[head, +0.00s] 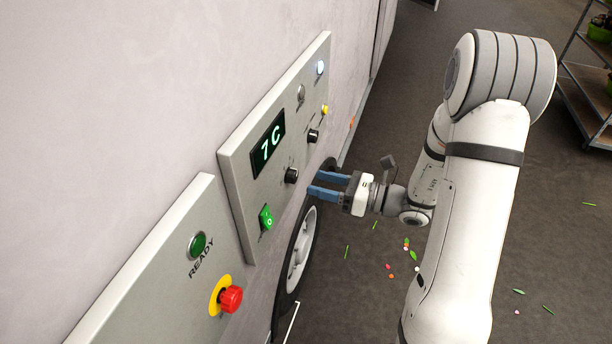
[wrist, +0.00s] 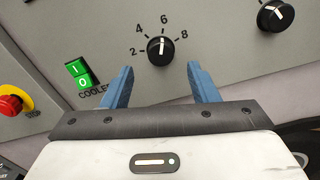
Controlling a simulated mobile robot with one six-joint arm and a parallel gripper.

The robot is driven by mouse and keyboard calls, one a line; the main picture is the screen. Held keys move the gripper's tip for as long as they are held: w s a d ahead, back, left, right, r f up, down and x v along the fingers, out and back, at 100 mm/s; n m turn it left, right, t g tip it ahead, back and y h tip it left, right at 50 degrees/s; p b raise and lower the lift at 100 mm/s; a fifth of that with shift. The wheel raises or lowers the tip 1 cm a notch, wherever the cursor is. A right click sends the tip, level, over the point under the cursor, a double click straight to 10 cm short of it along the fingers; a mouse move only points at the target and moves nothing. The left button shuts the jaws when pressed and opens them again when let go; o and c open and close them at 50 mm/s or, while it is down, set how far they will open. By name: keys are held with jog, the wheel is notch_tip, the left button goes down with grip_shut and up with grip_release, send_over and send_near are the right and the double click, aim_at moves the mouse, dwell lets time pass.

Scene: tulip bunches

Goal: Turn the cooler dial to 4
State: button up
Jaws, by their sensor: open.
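The cooler dial (wrist: 161,48) is a black round knob on a grey panel, with marks 2, 4, 6 and 8 around it. Its white pointer line stands nearly upright, at about the 6. In the head view the dial (head: 291,175) sits below the display (head: 268,144), which reads 7 C in green. My gripper (wrist: 160,82) is open and empty, its two blue fingers pointing at the panel on either side below the dial. In the head view my gripper (head: 316,184) is just right of the dial, apparently without touching it.
The green I/O cooler switch (wrist: 81,75) is left of the dial. A second black knob (wrist: 274,16) is to the right. A red stop button (head: 231,298) and green READY lamp (head: 198,245) are on the nearer panel. A wheel (head: 299,245) is below.

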aim_at(296, 178)
jog(key=p+x, duration=0.1)
jog(key=x, duration=0.4)
jog(key=shift+c, duration=0.5)
